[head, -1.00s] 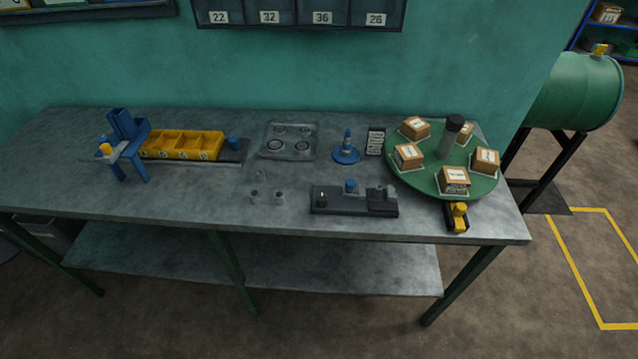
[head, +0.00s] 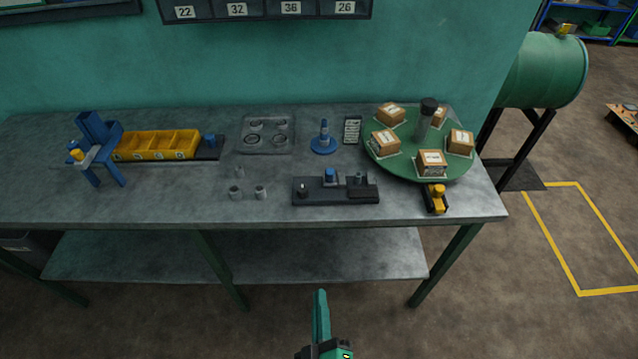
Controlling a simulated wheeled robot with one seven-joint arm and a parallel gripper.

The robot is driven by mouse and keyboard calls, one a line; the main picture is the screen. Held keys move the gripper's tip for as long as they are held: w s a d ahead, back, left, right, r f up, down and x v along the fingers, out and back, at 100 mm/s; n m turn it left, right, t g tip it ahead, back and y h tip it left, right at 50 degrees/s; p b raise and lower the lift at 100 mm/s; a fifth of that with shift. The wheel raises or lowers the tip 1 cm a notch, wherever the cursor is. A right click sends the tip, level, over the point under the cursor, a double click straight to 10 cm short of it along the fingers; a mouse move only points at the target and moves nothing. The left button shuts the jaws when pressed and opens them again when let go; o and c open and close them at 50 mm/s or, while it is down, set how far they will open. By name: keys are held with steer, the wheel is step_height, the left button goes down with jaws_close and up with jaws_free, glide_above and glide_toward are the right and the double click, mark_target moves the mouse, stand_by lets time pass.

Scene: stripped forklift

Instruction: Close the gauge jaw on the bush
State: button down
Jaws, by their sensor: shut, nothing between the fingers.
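The gauge (head: 336,191) appears to be the dark flat fixture near the front edge of the bench. It carries a small dark post on its left, a blue block (head: 330,175) in the middle and a dark grey block (head: 361,182) on its right. I cannot tell which part is the jaw, or whether a bush sits in it. Small grey bushes (head: 260,192) stand on the bench to the left of the gauge. My gripper (head: 320,294) shows at the bottom of the head view, with teal fingers shut and empty. It is apart from the bench and the gauge.
A green turntable (head: 400,171) with several boxes stands right of the gauge, with a yellow and black device (head: 436,198) in front. A blue stand (head: 323,138), a clear tray (head: 267,137) and yellow bins (head: 157,146) stand behind and left. The bench front (head: 150,210) is clear.

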steer(key=w+r+n, duration=0.4)
steer(key=w, duration=0.6)
steer(key=n+t+h, duration=0.1)
steer(key=n, duration=0.3)
glide_toward(319, 192)
step_height(319, 192, up, 4)
steer(key=shift+s+f, duration=0.15)
steer(key=w, duration=1)
steer(key=shift+d, duration=0.3)
steer(key=shift+w, duration=0.1)
